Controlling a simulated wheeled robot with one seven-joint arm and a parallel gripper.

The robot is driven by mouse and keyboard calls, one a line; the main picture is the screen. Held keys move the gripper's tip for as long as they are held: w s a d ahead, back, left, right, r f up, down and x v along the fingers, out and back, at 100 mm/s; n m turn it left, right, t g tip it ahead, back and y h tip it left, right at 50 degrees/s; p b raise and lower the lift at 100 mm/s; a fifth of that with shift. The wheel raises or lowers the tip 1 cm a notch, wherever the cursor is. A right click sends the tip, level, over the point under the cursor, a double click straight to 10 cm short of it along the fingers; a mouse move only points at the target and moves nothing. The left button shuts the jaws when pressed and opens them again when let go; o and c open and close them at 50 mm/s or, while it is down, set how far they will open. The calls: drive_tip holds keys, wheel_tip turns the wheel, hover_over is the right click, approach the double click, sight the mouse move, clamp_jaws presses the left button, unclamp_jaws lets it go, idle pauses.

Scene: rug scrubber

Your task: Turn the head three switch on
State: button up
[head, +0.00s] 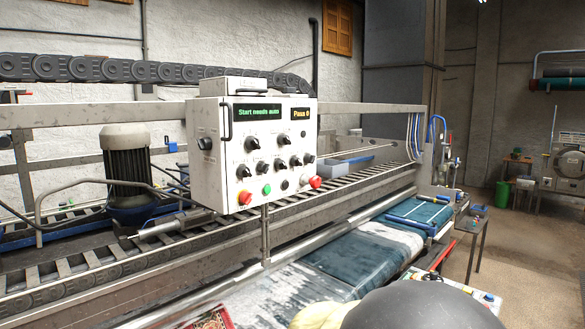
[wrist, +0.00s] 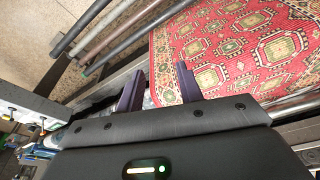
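The white control panel (head: 222,165) stands on a post left of centre in the head view. Its front has black rotary switches: two in an upper row, including an upper-left switch (head: 252,143), and several in a lower row, including a middle switch (head: 281,163). Their labels are too small to read, so I cannot tell which is head three or how it is set. The left display (head: 257,113) reads "Start needs auto". My gripper (wrist: 159,70) shows in the wrist view with its two dark fingers apart and nothing between them. The panel is not in the wrist view.
A roller conveyor (head: 350,185) runs behind. A patterned red rug (wrist: 230,50) lies beyond my fingers. Open floor (head: 520,250) is at right.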

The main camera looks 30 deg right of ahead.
drive_tip(key=shift+o, duration=0.2)
drive_tip(key=shift+o, duration=1)
drive_tip(key=shift+w, duration=0.15)
drive_tip(key=w+d+r+n+t+h+p, duration=0.1)
drive_tip(key=w+d+r+n+t, duration=0.45)
drive_tip(key=w+d+r, duration=0.45)
drive_tip(key=w+d+r+n+t+h+p, duration=0.1)
drive_tip(key=w+d+r+n+t, duration=0.45)
drive_tip(key=w+r, duration=0.5)
drive_tip(key=d+r+n+t+y+p, duration=0.1)
drive_tip(key=d+r+n+y, duration=0.3)
drive_tip(key=r+n, duration=0.6)
drive_tip(key=d+r+n+t+y+p, duration=0.1)
drive_tip(key=d+r+n+y, duration=0.3)
drive_tip(key=n, duration=1.5)
drive_tip(key=d+r+t, duration=0.1)
drive_tip(key=d+r, duration=0.2)
drive_tip(key=r, duration=0.4)
drive_tip(key=shift+w+d, duration=0.2)
drive_tip(key=shift+w, duration=0.1)
